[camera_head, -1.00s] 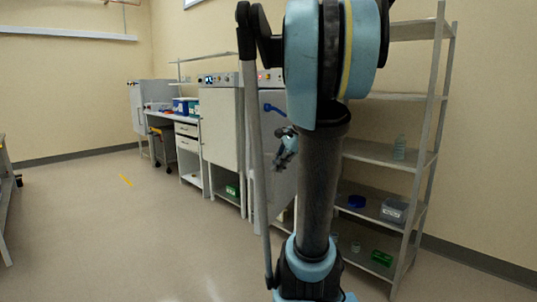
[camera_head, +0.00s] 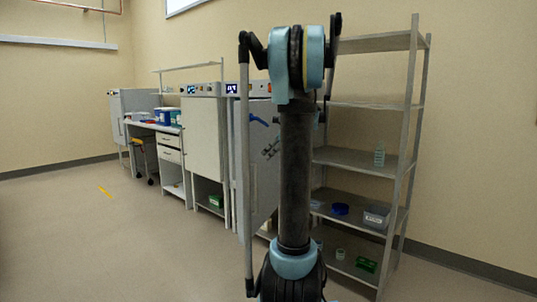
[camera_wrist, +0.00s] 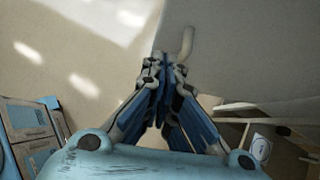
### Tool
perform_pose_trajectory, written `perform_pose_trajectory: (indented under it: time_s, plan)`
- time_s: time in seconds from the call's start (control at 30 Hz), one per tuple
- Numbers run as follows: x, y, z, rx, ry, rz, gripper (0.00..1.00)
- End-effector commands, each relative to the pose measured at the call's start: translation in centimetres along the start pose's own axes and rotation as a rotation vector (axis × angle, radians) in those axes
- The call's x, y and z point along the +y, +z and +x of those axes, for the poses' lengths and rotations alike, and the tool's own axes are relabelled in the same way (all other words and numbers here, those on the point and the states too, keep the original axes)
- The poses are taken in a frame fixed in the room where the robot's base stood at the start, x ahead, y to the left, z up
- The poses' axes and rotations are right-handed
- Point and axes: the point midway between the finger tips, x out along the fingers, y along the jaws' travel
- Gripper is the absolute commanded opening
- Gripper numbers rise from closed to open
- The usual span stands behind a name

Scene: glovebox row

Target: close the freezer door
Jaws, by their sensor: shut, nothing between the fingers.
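A grey door panel (camera_head: 262,175), apparently the freezer door, stands partly behind my arm in the head view. It seems to stand out from the cabinet row; its exact angle is unclear. A blue bar (camera_head: 258,120) shows near its top. My gripper (camera_head: 271,148) shows small in front of the panel, partly hidden by my arm. In the wrist view a large grey panel (camera_wrist: 260,50) fills the upper right, with a pale curved handle (camera_wrist: 187,42) near its edge. My gripper (camera_wrist: 165,62) is shut and empty just below that handle; I cannot tell whether they touch.
An open metal shelf rack (camera_head: 362,160) with small items stands right of my arm. A white cabinet (camera_head: 203,135) and a desk (camera_head: 152,125) line the wall to the left. Boxes (camera_wrist: 30,130) show at the wrist view's lower left.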

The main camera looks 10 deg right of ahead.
Motion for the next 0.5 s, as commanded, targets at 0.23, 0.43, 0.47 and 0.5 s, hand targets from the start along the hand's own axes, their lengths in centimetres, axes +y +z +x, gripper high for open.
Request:
perform_pose_trajectory:
  time_s: [0.23, 0.43, 0.47, 0.5]
  plan:
    - [0.1, 0.0, 4.5, 0.000, 0.002, -0.002, 0.00]
    - [0.1, 1.1, 7.2, 0.000, 0.003, -0.003, 0.00]
    - [0.1, 1.3, 7.5, 0.000, 0.003, -0.003, 0.00]
    - [0.1, 1.7, 7.8, 0.000, 0.002, -0.003, 0.00]
